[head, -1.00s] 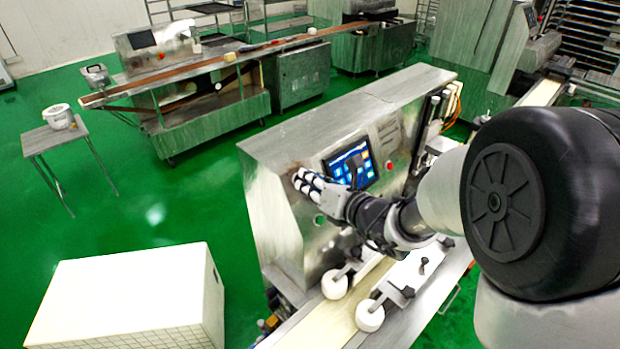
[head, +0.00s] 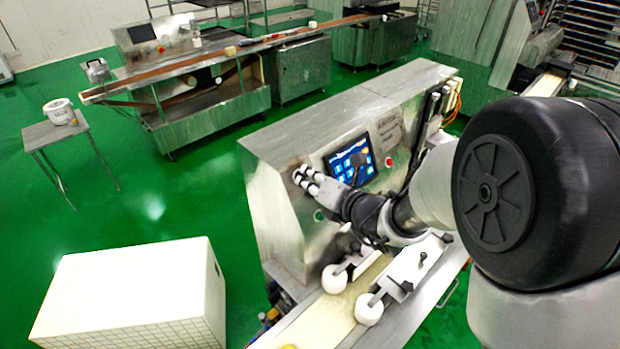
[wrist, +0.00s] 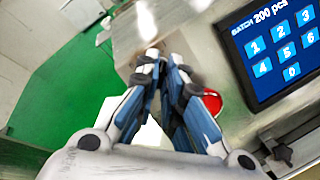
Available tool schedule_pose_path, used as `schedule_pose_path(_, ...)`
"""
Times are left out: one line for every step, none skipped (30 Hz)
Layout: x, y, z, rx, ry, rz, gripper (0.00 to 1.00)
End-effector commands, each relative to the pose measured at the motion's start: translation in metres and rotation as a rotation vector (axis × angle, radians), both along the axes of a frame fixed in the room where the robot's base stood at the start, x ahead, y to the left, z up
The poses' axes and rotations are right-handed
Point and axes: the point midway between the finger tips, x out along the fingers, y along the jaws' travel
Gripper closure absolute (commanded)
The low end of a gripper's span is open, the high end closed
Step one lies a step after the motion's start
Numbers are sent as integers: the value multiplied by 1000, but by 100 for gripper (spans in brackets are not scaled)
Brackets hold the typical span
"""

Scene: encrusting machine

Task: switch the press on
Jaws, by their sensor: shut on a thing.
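The press (head: 345,110) is a grey metal machine with a sloped front panel and a lit blue touchscreen (head: 350,160). My gripper (head: 303,178) is at the panel, left of the screen. In the wrist view my gripper (wrist: 163,62) has its fingers close together, shut on a small part at the panel that I take to be the switch. The fingers hide that part, so its position cannot be told. A red round control (wrist: 212,102) shows partly behind the right finger, below left of the screen (wrist: 275,50).
A red button (head: 388,162) is right of the screen and a green one (head: 320,215) is below my fingers. A white block (head: 130,285) stands at front left. Green floor is open at left.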

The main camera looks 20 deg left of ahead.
Motion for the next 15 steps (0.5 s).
schedule_pose_path(0, 0, 0, 2, 1, -1, 90)
schedule_pose_path(0, 0, 0, 2, 1, -1, 88)
schedule_pose_path(0, 0, 0, 2, 1, -1, 85)
schedule_pose_path(0, 0, 0, 1, 0, -1, 83)
schedule_pose_path(0, 0, 0, 1, 0, -1, 81)
schedule_pose_path(0, 0, 0, 1, 0, -1, 78)
schedule_pose_path(0, 0, 0, 1, 0, -1, 76)
schedule_pose_path(0, 0, 0, 1, 0, -1, 74)
schedule_pose_path(0, 0, 0, 0, -1, -1, 72)
schedule_pose_path(0, 0, 0, 0, -1, -1, 72)
schedule_pose_path(0, 0, 0, 0, -1, -1, 72)
schedule_pose_path(0, 0, 0, 0, -1, -1, 72)
schedule_pose_path(0, 0, 0, 0, 0, 0, 72)
schedule_pose_path(0, 0, 0, 0, 0, 0, 72)
schedule_pose_path(0, 0, 0, 0, 0, 0, 72)
